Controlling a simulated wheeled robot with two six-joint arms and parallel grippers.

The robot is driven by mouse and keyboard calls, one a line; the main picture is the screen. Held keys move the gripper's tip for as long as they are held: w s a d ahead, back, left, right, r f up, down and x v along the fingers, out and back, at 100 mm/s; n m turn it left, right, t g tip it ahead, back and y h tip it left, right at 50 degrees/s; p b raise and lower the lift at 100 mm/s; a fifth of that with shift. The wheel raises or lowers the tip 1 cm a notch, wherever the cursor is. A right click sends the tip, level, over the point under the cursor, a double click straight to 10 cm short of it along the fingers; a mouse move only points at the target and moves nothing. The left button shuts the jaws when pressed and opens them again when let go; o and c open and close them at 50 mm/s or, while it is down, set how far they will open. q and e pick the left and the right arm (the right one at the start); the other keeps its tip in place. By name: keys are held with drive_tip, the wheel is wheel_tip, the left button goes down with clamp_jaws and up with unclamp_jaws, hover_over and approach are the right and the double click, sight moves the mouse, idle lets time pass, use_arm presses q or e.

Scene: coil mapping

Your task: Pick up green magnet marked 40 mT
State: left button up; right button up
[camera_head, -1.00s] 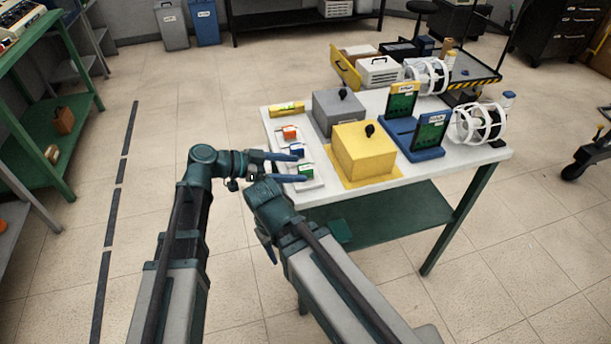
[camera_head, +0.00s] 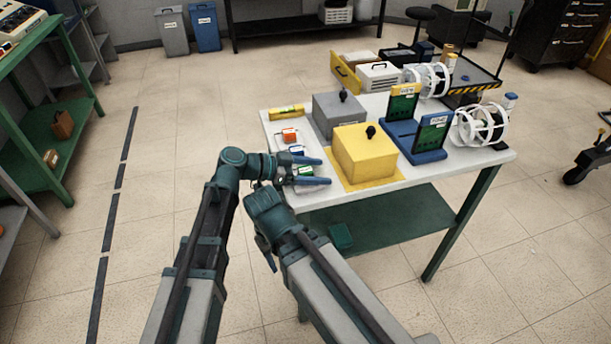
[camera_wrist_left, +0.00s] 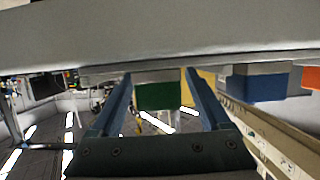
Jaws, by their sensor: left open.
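The green magnet (camera_head: 305,171) sits on the white tray at the left edge of the table; its marking is too small to read. My left gripper (camera_head: 328,169) is open, with its two blue fingers on either side of the green magnet in the head view. In the left wrist view, the green block (camera_wrist_left: 160,96) shows between the two open fingers (camera_wrist_left: 163,88), with visible gaps to them. A blue magnet (camera_head: 297,150) and an orange magnet (camera_head: 289,135) stand in the same row behind it. My right gripper (camera_head: 267,254) hangs low beside the table, its jaws unclear.
A yellow box (camera_head: 364,152) with a black knob stands right of the magnets, close to the left fingertips. A grey box (camera_head: 340,115) is behind it. Blue stands with green panels (camera_head: 432,134) and white coils (camera_head: 482,125) fill the table's right side.

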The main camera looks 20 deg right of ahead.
use_arm(q)
clamp_jaws()
drive_tip(key=shift+r, duration=0.15)
idle(0.4)
